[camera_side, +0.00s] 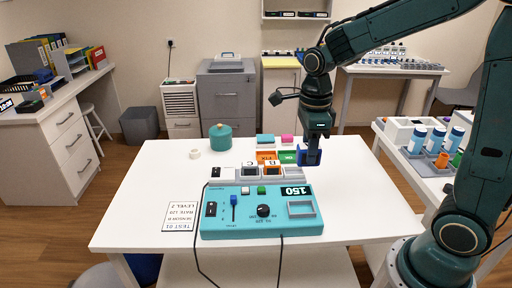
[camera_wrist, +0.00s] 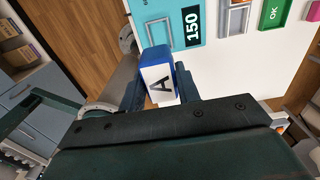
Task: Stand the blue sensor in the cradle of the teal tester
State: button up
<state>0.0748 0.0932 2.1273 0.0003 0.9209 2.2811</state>
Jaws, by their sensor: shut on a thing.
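The blue sensor (camera_side: 308,157) is held in my gripper (camera_side: 315,147), above the table to the upper right of the teal tester. In the wrist view the blue sensor (camera_wrist: 160,78) sits between both fingers of my gripper (camera_wrist: 160,95), with a white label reading A facing the camera. The teal tester (camera_side: 225,224) lies on the white table. Its cradle (camera_side: 302,215), a pale rectangular frame, is at its right end and looks empty, below a display reading 150. The cradle (camera_wrist: 158,19) is partly hidden by the sensor in the wrist view.
Behind the tester a rack (camera_side: 230,172) holds sensors marked C and B. A printed card (camera_side: 180,216) lies left of the tester. The table's right side is clear.

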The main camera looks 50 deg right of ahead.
notch_tip(320, 180, down, 12)
jog(key=shift+f, duration=0.15)
dwell(0.3)
jog(key=shift+f, duration=1.9)
jog(key=shift+f, duration=0.1)
jog(key=o, duration=1)
jog(key=shift+r, duration=6.1)
